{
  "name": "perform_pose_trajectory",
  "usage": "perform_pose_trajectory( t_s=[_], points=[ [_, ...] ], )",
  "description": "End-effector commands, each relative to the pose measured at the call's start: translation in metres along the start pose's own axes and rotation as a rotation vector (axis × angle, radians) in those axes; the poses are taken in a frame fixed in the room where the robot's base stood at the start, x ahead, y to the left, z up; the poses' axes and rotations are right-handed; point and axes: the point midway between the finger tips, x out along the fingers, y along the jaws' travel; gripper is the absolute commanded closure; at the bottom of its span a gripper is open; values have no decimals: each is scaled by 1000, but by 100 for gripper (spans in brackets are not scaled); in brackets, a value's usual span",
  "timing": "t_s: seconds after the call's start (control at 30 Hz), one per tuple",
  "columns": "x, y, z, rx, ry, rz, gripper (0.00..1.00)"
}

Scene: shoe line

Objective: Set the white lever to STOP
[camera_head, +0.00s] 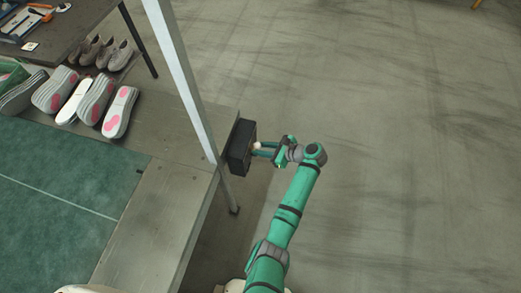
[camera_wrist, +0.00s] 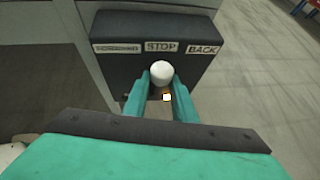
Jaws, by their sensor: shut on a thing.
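The dark control box (camera_head: 240,147) is fixed at the edge of the line, beside a metal post. In the wrist view the box (camera_wrist: 120,70) carries three labels: a worn one at left, STOP (camera_wrist: 161,46) in the middle and BACK (camera_wrist: 202,50) at right. The white lever's round knob (camera_wrist: 162,72) stands just below the STOP label, in line with it. My gripper (camera_wrist: 161,92) has its two green fingers on either side of the lever, shut on it. In the head view my gripper (camera_head: 259,149) reaches the box from the right. The lever's shaft is mostly hidden.
A metal post (camera_head: 181,82) rises next to the box. A table with tools (camera_head: 50,30) is at the upper left. The floor to the right is clear.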

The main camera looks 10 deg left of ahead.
Motion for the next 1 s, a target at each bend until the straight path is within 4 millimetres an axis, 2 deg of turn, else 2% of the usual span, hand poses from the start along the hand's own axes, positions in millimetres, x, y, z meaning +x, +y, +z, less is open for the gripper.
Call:
perform_pose_trajectory(
  t_s=[0.47,0.5,0.53,0.87,1.0],
  points=[
    [-1,-2,-1,14,3,4,100],
    [-1,-2,-1,14,3,4,66],
    [-1,-2,-1,14,3,4,62],
    [-2,-1,-1,13,3,5,62],
    [-15,-2,-1,13,2,4,62]
  ],
)
